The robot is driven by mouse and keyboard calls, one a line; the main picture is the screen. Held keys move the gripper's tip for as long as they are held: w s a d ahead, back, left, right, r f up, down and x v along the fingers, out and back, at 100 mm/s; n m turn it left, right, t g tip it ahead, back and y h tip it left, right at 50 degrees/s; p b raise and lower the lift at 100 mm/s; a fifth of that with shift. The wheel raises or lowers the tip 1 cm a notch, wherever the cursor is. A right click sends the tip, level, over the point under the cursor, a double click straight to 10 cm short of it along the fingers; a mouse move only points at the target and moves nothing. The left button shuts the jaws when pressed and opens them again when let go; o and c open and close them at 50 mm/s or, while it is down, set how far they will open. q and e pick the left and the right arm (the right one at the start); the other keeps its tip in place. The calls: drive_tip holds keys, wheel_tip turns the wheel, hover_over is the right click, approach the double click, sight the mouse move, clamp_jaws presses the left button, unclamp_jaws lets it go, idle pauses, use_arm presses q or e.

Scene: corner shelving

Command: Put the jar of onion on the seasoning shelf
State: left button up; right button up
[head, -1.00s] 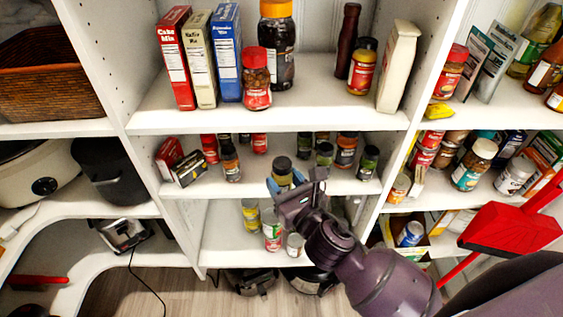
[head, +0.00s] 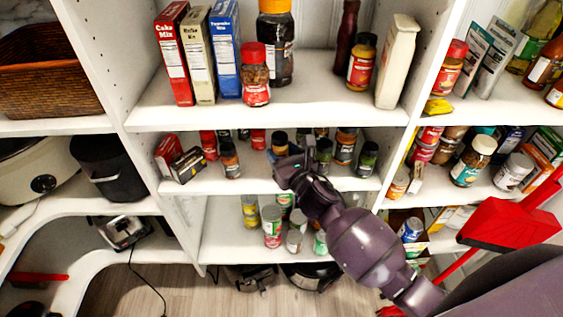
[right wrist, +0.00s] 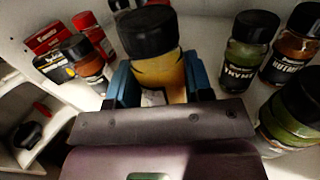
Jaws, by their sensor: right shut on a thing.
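The jar of onion, with a black lid and yellow contents, is in my right gripper (head: 281,156); its label is mostly hidden. The jar (head: 279,142) shows just beyond the gripper in the head view, at the middle shelf (head: 255,183) among the spice jars. In the right wrist view the jar (right wrist: 160,72) stands upright between the blue fingers of the gripper (right wrist: 160,84), which is shut on it. I cannot tell whether its base touches the shelf. My left gripper is not in view.
A thyme jar (right wrist: 248,52) and a nutmeg jar (right wrist: 290,45) stand right of the held jar. A green jar (right wrist: 292,115) is close at the right. A spice jar (head: 230,160) and small boxes (head: 187,165) stand left. The upper shelf (head: 320,112) is overhead.

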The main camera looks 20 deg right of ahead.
wheel_tip(320, 180, down, 3)
drive_tip(key=shift+s+r, duration=0.1)
drive_tip(key=shift+r, duration=0.05)
drive_tip(key=shift+w+f, duration=0.25)
drive_tip(key=shift+f+b, duration=0.15)
drive_tip(key=shift+b, duration=0.15)
drive_tip(key=o, duration=1)
drive_tip(key=shift+r, duration=0.2)
drive_tip(key=s, duration=0.4)
drive_tip(key=s+d, duration=0.1)
drive_tip(key=s, duration=0.3)
drive_tip(key=s+d, duration=0.1)
drive_tip(key=s, duration=0.3)
drive_tip(key=shift+d, duration=0.2)
